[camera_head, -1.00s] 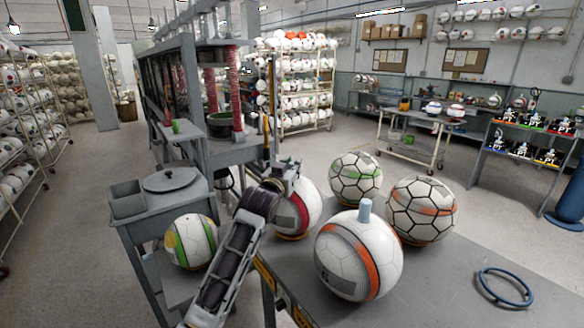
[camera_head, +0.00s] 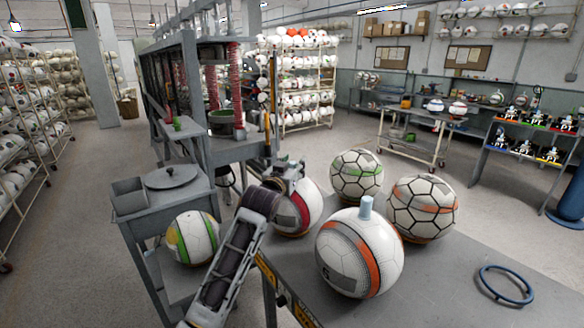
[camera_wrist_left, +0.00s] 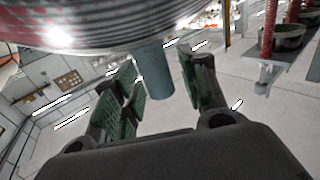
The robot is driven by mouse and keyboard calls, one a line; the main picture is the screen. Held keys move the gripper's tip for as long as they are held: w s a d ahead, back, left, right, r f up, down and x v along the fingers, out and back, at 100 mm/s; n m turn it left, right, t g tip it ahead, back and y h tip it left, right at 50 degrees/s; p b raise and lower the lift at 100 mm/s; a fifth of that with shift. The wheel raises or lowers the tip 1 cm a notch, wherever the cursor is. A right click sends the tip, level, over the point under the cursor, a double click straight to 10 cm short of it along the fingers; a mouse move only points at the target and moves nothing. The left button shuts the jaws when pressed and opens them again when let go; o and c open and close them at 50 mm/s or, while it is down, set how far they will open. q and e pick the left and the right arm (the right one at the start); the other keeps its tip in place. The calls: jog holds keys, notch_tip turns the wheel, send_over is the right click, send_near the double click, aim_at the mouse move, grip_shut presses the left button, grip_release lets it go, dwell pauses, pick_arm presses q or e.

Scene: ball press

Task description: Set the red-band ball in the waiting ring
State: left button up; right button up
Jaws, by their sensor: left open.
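The red-band ball (camera_head: 303,206) is white with a crimson band and sits at the table's far left edge, partly hidden behind my left arm. My left gripper (camera_head: 290,174) is at its top, fingers hard to make out in the head view. In the left wrist view, my left gripper (camera_wrist_left: 155,95) is open, its green-padded fingers either side of a blue-grey peg (camera_wrist_left: 153,72) that joins a ball's surface (camera_wrist_left: 120,25). I cannot tell whether the fingers touch the peg. The waiting ring, a blue ring (camera_head: 484,284), lies empty at the table's right. My right gripper is out of view.
An orange-band ball (camera_head: 343,262) with a peg on top stands close to the right of the red-band ball. A green-marked ball (camera_head: 356,176) and an orange-marked ball (camera_head: 422,208) stand behind. The grey table (camera_head: 440,285) is clear around the ring.

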pick_arm(q)
jog(key=shift+r, duration=0.1)
jog(key=shift+r, duration=0.15)
jog(key=shift+p+v, duration=0.55)
jog(key=shift+v, duration=0.9)
jog(key=shift+p+v, duration=0.6)
jog(key=shift+v, duration=1.35)
jog(key=shift+p+v, duration=0.65)
jog(key=shift+v, duration=1.95)
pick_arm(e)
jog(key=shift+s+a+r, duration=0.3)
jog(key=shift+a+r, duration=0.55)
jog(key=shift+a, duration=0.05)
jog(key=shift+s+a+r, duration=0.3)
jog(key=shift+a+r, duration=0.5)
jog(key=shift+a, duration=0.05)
